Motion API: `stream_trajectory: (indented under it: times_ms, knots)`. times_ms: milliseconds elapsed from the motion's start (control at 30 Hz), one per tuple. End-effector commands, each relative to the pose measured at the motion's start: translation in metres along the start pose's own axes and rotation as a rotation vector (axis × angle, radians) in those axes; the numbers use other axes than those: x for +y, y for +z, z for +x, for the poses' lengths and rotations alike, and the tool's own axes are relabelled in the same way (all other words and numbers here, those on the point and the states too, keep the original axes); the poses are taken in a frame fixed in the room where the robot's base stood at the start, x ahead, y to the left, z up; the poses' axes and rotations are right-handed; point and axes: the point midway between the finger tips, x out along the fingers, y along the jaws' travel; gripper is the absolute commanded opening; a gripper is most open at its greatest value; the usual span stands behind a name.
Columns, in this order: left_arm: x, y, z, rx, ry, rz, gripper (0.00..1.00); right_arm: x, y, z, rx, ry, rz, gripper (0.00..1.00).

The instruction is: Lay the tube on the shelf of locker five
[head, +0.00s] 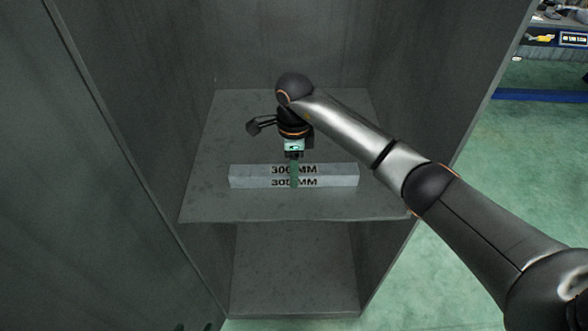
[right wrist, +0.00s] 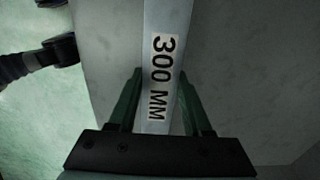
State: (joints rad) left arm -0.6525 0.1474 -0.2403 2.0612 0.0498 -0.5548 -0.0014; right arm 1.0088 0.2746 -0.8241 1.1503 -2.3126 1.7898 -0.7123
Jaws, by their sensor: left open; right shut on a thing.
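The tube (head: 245,177) is a pale grey square bar labelled 300 MM. It lies level, crosswise at the front of the locker's shelf (head: 235,125), on or just above it; I cannot tell whether it touches. My right gripper (head: 295,180) is over its middle from above, shut on it. In the right wrist view the tube (right wrist: 160,75) runs between the two green fingers (right wrist: 158,85). My left gripper (head: 194,327) shows only as dark tips at the bottom edge, open and away from the tube. No locker number is visible.
The locker has grey side walls (head: 130,80) and an open lower compartment (head: 295,265). A grey panel (head: 60,180) stands at left. My right arm crosses the right side wall. Green floor (head: 535,150) lies at right, with a blue strip (head: 540,96) farther back.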

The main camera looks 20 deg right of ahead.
Motion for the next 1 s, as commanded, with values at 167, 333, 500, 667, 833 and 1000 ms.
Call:
stream_trajectory:
  times_ms: [167, 333, 500, 667, 833, 1000]
  knots:
    - [0.0, 0.001, 0.0, -0.001, -0.001, 0.0, 0.66, 0.0, 0.0, 0.001, 0.001, 0.0, 0.001, 0.68]
    - [-0.001, 0.001, 0.0, -0.001, -0.001, 0.0, 0.66, 0.0, -0.001, 0.001, 0.001, 0.0, 0.001, 0.8]
    - [-0.001, 0.001, 0.0, -0.002, -0.001, -0.001, 0.66, 0.0, -0.001, 0.0, 0.001, 0.0, 0.001, 0.8]
    - [0.0, -0.002, -0.005, -0.008, -0.001, -0.001, 0.66, -0.001, -0.002, -0.011, 0.002, -0.001, 0.002, 0.8]
    - [0.003, -0.014, -0.018, -0.015, 0.002, -0.004, 0.66, -0.002, -0.006, -0.039, 0.002, -0.001, 0.005, 0.8]
    - [0.007, -0.03, -0.028, -0.014, 0.008, -0.003, 0.66, -0.004, -0.012, -0.072, 0.002, -0.002, 0.01, 0.8]
